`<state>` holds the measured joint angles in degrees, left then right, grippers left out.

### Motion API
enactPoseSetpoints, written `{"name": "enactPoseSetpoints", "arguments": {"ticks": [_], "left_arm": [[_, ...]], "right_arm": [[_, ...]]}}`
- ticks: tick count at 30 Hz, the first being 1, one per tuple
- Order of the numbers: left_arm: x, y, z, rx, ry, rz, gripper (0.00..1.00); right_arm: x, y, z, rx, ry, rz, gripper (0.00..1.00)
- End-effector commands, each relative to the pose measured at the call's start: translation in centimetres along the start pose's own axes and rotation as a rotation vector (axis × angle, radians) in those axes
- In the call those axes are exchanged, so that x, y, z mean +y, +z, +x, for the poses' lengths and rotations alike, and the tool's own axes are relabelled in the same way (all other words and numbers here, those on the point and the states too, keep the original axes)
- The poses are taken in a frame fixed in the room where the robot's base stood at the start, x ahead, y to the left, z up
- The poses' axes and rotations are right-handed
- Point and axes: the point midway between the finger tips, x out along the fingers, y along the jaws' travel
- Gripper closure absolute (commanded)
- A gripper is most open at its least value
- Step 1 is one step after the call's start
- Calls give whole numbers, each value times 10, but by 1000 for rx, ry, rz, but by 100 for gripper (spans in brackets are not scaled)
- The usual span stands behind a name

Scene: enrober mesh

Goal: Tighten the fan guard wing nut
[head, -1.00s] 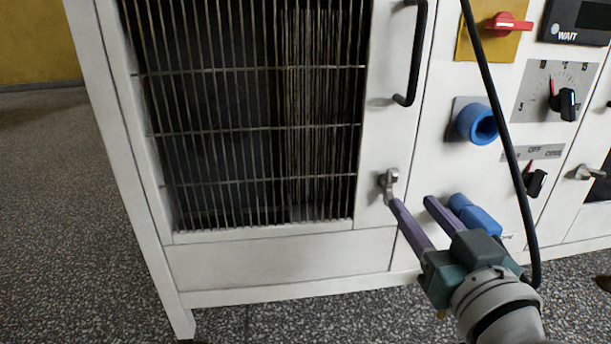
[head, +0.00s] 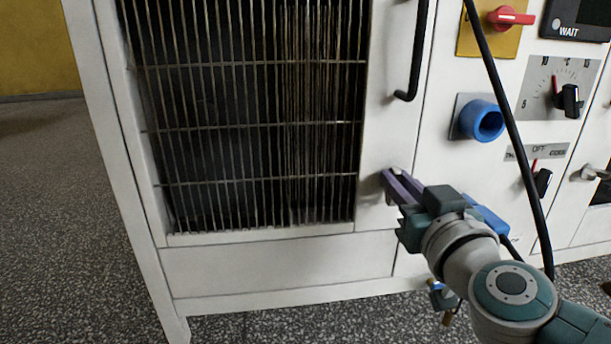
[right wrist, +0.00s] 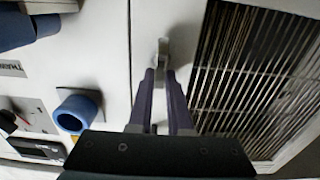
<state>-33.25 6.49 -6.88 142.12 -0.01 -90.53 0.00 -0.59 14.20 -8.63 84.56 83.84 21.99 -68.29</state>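The wing nut is a small metal piece on the white panel just right of the fan guard. In the head view only a bit of it (head: 396,172) shows behind my fingertips. In the right wrist view the wing nut (right wrist: 162,48) stands out past my fingertips, its near end between them. My right gripper (head: 394,180) has its purple fingers close together on either side of the nut; it also shows in the right wrist view (right wrist: 161,76). The fan guard (head: 250,125), a metal grille, is just left of it. My left gripper is out of view.
A black handle (head: 415,60) is on the panel above the nut. A blue socket (head: 483,121), a red switch (head: 510,18) and dial knobs (head: 570,100) are to the right. A black cable (head: 512,125) hangs in front of them. The floor at left is clear.

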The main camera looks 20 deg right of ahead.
Motion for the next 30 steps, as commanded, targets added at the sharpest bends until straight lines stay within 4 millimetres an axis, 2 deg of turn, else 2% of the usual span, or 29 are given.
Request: {"name": "enactPoseSetpoints", "arguments": {"ticks": [1,4,20,30], "left_arm": [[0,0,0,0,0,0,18],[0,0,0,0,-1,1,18],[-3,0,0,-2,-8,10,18],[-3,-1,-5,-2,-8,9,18]], "right_arm": [[0,0,0,0,0,0,90],[0,0,0,0,0,0,100],[0,0,0,0,0,8,100],[2,0,0,-1,0,154,100]]}}
